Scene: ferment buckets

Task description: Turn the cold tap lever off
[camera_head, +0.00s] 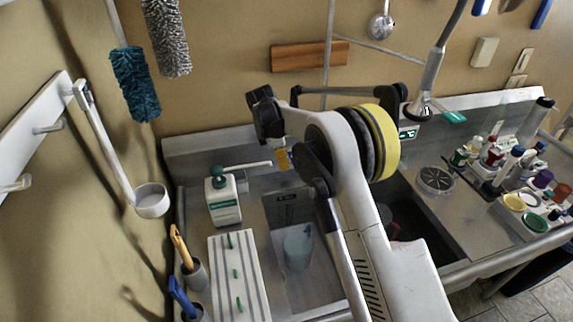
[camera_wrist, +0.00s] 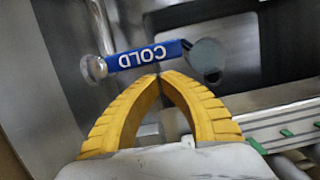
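The cold tap lever (camera_wrist: 150,54) is a blue bar marked COLD, upside down in the wrist view. It lies across the upper middle, between a small round metal end at left and a larger round metal piece at right. My gripper (camera_wrist: 159,76) has yellow ribbed fingers whose tips come together just below the bar. I see nothing between them; whether they touch the lever I cannot tell. In the head view my gripper (camera_head: 283,160) shows as a small yellow patch above the sink, and I cannot make out the lever there.
A white pump bottle (camera_head: 223,203) stands left of the sink, behind a ribbed white board (camera_head: 238,277). A pale cup (camera_head: 298,246) is in the basin. Several bottles and coloured lids crowd the right counter. A ladle (camera_head: 152,200) hangs at left.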

